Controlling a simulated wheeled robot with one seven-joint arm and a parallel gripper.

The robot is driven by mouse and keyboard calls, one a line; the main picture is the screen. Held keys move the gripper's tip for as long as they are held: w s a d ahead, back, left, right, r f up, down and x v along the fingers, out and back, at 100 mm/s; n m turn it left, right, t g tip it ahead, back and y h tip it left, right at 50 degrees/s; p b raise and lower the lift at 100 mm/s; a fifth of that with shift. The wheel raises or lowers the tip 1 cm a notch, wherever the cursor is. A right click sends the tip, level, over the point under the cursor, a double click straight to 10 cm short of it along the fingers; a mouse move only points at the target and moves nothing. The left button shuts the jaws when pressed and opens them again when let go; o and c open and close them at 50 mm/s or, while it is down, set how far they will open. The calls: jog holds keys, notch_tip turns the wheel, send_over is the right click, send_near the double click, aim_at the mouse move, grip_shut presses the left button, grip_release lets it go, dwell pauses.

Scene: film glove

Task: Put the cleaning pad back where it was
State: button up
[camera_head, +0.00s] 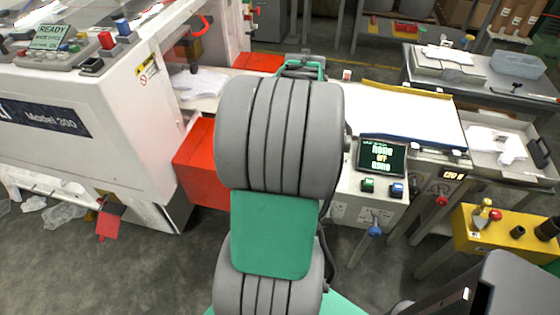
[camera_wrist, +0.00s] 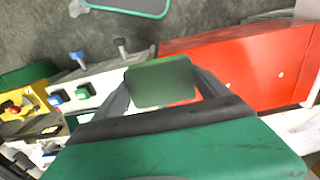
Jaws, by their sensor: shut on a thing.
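In the wrist view, a dark green, roughly square pad (camera_wrist: 161,82), which I take to be the cleaning pad, sits between the two grey fingers of my gripper (camera_wrist: 164,86). The fingers are shut on it from both sides. Its broad face is towards the wrist camera. In the head view my own arm covers the middle of the picture, and the pad and fingertips are hidden behind it.
A red box-like part (camera_head: 200,165) of the white machine (camera_head: 75,115) lies close by; it is large in the wrist view (camera_wrist: 240,65). A control panel (camera_head: 382,157), a white work surface (camera_head: 405,113) and a yellow box (camera_head: 507,232) stand to the right. Grey floor lies in front.

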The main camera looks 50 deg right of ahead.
jog(key=w+f, duration=0.2)
jog(key=w+d+f, duration=0.1)
jog(key=w+f, duration=0.1)
jog(key=w, duration=0.1)
jog(key=w+f, duration=0.2)
jog(key=shift+w+d+f+p, duration=0.25)
jog(key=shift+d+f+p, duration=0.1)
jog(key=shift+f, duration=0.05)
jog(key=shift+w+f, duration=0.2)
jog(key=shift+f, duration=1.8)
jog(key=o, duration=1)
jog(key=shift+o, duration=0.2)
notch_tip(320, 180, up, 12)
jog(key=w+a+r+n+t, duration=0.1)
jog(key=w+a+r+n, duration=0.2)
jog(key=a, duration=0.5)
jog(key=w+a+r+n, duration=0.2)
jog(key=w+a+n, duration=0.15)
jog(key=a, duration=0.55)
jog(key=s+a+n+t, duration=0.1)
jog(key=s+a+n, duration=0.1)
jog(key=a, duration=0.7)
jog(key=s+a+n+t, duration=0.1)
jog(key=a+n, duration=0.4)
jog(key=a, duration=0.5)
jog(key=shift+s+a+f, duration=0.2)
jog(key=shift+s+f, duration=0.1)
jog(key=shift+s, duration=0.1)
